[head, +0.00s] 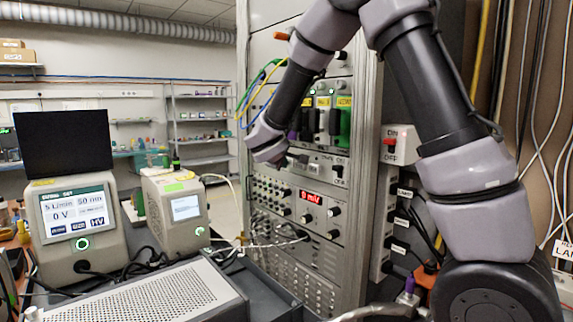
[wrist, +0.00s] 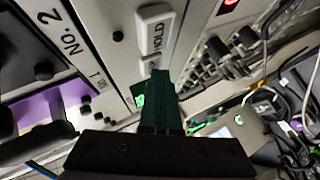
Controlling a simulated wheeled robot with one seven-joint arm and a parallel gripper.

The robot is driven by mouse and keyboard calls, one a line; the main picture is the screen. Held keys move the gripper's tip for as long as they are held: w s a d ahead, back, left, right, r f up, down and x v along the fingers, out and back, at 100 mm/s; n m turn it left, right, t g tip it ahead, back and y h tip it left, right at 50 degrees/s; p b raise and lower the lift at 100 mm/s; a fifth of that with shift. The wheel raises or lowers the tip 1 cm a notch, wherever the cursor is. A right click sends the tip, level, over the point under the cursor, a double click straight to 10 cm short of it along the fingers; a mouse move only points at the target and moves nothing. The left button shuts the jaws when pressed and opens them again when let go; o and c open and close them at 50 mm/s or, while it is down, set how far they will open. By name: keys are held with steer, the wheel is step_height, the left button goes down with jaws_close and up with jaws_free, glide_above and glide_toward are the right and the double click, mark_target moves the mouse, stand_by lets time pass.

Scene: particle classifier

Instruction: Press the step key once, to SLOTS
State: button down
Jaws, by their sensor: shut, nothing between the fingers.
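My gripper (head: 281,161) is shut and empty, close in front of the rack panel in the head view. In the wrist view its dark green fingers (wrist: 160,78) point at a light panel with white keys.
A purple module (wrist: 55,110) and a "NO. 2" label lie left in the wrist view. A red-digit display (head: 311,196) and several knobs sit below the gripper on the rack. Two screened instruments (head: 80,215) (head: 181,207) stand on the left. Loose cables hang in front of the rack.

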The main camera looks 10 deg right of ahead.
steer(key=shift+w+d, duration=0.1)
steer(key=shift+d, duration=0.15)
steer(key=shift+a, duration=0.1)
stand_by(0.3)
steer(key=shift+s+a, duration=0.7)
steer(key=shift+a, duration=0.3)
steer(key=shift+a, duration=0.1)
steer(key=shift+s+a, duration=0.7)
steer(key=shift+a, duration=0.3)
steer(key=shift+s+a, duration=0.7)
steer(key=shift+a, duration=0.3)
